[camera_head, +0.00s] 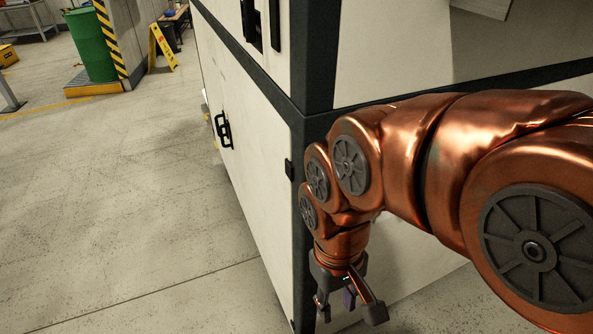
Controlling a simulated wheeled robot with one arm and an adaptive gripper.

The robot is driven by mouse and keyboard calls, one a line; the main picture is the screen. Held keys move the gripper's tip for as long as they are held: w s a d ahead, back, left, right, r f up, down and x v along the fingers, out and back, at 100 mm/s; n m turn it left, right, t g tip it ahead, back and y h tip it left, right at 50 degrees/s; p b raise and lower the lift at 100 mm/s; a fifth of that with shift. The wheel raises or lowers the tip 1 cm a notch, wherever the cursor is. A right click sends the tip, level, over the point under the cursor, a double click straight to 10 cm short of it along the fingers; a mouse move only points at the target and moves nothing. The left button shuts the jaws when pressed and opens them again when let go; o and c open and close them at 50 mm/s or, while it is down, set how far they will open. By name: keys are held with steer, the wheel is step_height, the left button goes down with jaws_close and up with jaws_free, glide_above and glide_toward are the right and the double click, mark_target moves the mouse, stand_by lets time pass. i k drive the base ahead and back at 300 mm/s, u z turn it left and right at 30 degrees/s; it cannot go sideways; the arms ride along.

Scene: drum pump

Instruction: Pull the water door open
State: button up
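A large white panel (245,140) with a black handle (223,130) forms the lower side of the black-framed cabinet. It appears to be the water door, though no label is readable. The panel looks closed, flush with the frame. My gripper (348,310) hangs low at the cabinet's near corner, to the right of and nearer than the handle, and well apart from it. Its fingers are spread, pointing down, with nothing visibly held. A small dark purple piece shows between them; I cannot tell what it is. My copper arm hides part of the cabinet's right face.
A black latch (259,22) sits on the upper white panel. Clear concrete floor (120,210) lies left of the cabinet. A green drum (92,45), a striped post (110,40) and a yellow floor sign (162,47) stand at the far left.

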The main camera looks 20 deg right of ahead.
mark_target(261, 142)
steer(key=u, duration=0.5)
steer(key=k, duration=0.5)
steer(key=u, duration=0.75)
steer(key=i, duration=1.1)
steer(key=z, duration=0.25)
steer(key=i, duration=1.75)
steer(key=z, duration=0.45)
